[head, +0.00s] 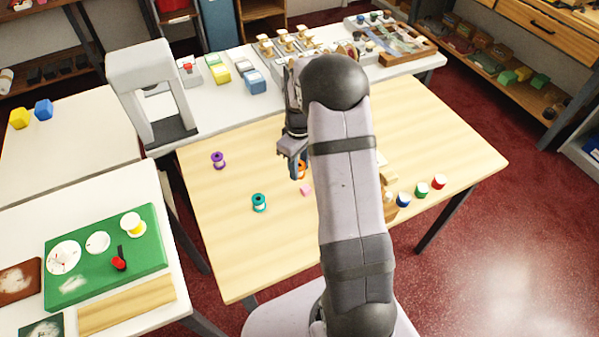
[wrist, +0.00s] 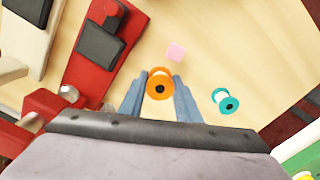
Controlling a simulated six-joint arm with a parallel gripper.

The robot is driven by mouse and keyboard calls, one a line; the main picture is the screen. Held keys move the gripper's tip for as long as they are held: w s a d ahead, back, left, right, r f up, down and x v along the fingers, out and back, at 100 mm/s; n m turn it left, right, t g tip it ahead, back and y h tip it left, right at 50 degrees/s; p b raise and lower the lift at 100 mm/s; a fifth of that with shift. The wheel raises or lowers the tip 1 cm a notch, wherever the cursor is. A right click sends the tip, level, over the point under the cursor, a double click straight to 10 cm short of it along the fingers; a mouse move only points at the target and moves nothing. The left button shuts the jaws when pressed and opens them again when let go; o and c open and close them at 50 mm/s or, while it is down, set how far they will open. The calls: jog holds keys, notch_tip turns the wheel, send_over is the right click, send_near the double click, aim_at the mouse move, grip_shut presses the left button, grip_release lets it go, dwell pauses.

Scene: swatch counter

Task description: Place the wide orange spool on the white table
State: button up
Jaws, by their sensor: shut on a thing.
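An orange spool (wrist: 159,84) is between the two fingers of my gripper (wrist: 160,92) in the wrist view, and the fingers are shut on it. In the head view the orange spool (head: 301,170) shows partly beside my gripper (head: 296,168), above the wooden table (head: 235,235); my arm hides part of it. I cannot tell whether it touches the tabletop. White-topped tables stand at the left: one at the front left (head: 150,190) and one further back (head: 70,135). Another white counter (head: 225,110) runs along the back.
A teal spool (head: 259,203), a purple spool (head: 218,160) and a pink block (head: 306,191) are on the wooden table. Small coloured spools (head: 421,189) stand at its right. A green mat (head: 75,290) with round items lies on the front-left table. A grey frame (head: 150,95) stands at the back.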

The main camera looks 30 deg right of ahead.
jog(key=shift+f+p, duration=0.4)
jog(key=shift+f, duration=1.3)
jog(key=shift+f, duration=0.1)
jog(key=shift+f, duration=0.15)
jog(key=o, duration=1.1)
jog(key=shift+o, duration=0.2)
notch_tip(320, 180, up, 13)
jog(key=b, duration=0.3)
jog(key=shift+f, duration=0.2)
